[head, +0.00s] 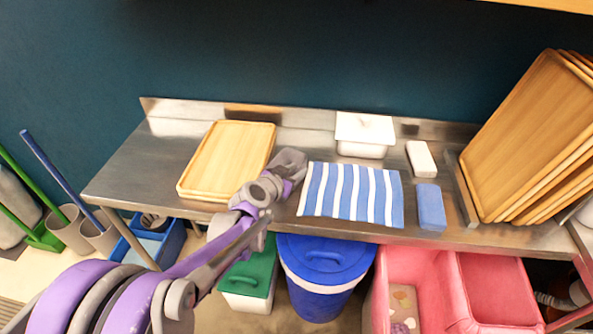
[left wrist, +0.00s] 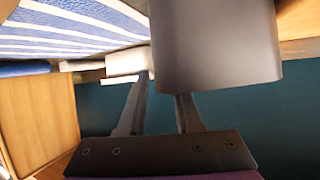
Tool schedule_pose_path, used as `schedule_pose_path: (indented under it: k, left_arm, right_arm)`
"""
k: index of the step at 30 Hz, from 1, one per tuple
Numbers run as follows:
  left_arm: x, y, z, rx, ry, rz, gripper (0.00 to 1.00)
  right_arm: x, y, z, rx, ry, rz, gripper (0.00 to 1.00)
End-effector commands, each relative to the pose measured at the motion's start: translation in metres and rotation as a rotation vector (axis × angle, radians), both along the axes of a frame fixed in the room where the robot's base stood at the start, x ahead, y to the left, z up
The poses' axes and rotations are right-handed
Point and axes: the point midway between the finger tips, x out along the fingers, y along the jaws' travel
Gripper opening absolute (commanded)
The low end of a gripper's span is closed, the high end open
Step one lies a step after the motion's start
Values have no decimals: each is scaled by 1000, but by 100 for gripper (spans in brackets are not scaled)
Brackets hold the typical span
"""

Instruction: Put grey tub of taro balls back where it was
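A grey tub (head: 290,157) shows in the head view at the end of my left arm, between the wooden tray and the striped cloth. It looks large in the left wrist view (left wrist: 215,45), where its smooth grey side covers part of the fingers. My left gripper (head: 279,174) has one finger along the tub's edge and the other partly hidden behind it, so it appears shut on the tub. I cannot tell whether the tub touches the counter. Its contents are hidden. My right gripper is not in view.
The steel counter (head: 140,165) holds a wooden tray (head: 228,157), a blue-white striped cloth (head: 350,190), a white lidded container (head: 364,133), a white block (head: 420,158) and a blue sponge (head: 431,207). Leaning wooden trays (head: 530,135) stand at right. Bins sit below. The counter's left end is clear.

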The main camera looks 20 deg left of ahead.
Motion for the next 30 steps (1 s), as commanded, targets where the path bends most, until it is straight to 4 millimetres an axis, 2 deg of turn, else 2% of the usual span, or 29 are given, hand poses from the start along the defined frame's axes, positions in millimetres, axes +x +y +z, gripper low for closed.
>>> schedule_pose_path:
  k: [15, 24, 28, 30]
  left_arm:
    - [-89, 11, 38, 0, 0, 2, 33]
    - [-106, 12, 44, -1, 0, 0, 33]
    - [-115, -3, 40, -14, 41, -24, 33]
    - [-129, -23, 32, -35, 103, -53, 33]
  right_arm:
    - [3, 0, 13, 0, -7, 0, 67]
    - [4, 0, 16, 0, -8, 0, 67]
    - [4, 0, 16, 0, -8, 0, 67]
    - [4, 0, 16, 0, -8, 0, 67]
